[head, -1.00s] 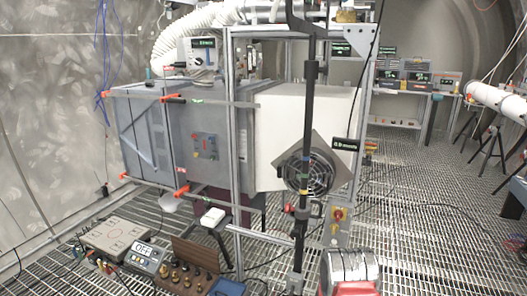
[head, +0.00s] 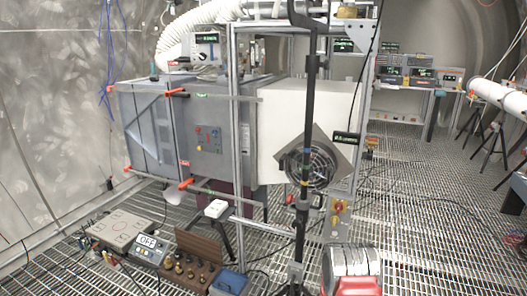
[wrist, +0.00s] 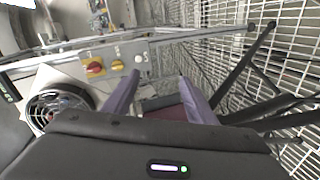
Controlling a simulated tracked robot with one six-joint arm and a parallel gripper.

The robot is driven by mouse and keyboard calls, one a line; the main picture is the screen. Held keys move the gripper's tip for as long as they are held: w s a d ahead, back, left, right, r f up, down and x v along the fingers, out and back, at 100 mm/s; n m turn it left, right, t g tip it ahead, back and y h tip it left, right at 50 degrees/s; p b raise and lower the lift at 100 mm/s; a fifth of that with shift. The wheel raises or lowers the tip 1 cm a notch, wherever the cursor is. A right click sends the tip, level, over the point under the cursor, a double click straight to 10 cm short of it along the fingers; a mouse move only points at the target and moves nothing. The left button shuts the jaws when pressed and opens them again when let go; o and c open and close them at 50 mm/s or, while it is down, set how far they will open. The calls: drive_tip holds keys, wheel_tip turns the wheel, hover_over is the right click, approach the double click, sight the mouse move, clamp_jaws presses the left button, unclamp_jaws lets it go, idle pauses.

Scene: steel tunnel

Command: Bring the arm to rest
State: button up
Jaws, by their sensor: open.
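My gripper (wrist: 157,88) shows in the wrist view with its two purple-grey fingers spread apart. Nothing sits between the fingertips. Beyond them lie a grey control panel (wrist: 112,62) with red and yellow knobs and the steel grating floor. The left finger overlaps the panel in the picture; I cannot tell how far off it is. I cannot make out the gripper in the head view.
A grey cabinet (head: 150,128) with orange-tipped rods stands in a metal frame. A fan (head: 318,166) is at its front, behind a black pole (head: 308,110). Boxes, including a wooden block (head: 197,262), lie at lower left. Open grating (head: 440,220) is at right.

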drive_tip(key=s+a+f+m+g+y, duration=0.3)
drive_tip(key=s+f+g, duration=0.1)
drive_tip(key=s+f, duration=0.15)
drive_tip(key=s+a+r+m+g+y, duration=0.2)
drive_tip(key=s+a+r+m+g, duration=0.15)
drive_tip(key=s+r, duration=0.2)
drive_tip(key=s+a+r+m, duration=0.1)
drive_tip(key=s+r, duration=1)
drive_tip(key=r, duration=0.3)
drive_tip(key=s+a+r+m, duration=0.2)
drive_tip(key=s+r, duration=0.8)
drive_tip(key=r, duration=0.4)
drive_tip(key=s+a+r+m, duration=0.1)
drive_tip(key=s+r, duration=1)
drive_tip(key=r, duration=0.3)
drive_tip(key=shift+s+a+r+g, duration=0.15)
drive_tip(key=shift+s+r+g, duration=0.1)
drive_tip(key=shift+s+g, duration=0.1)
drive_tip(key=shift+c, duration=0.4)
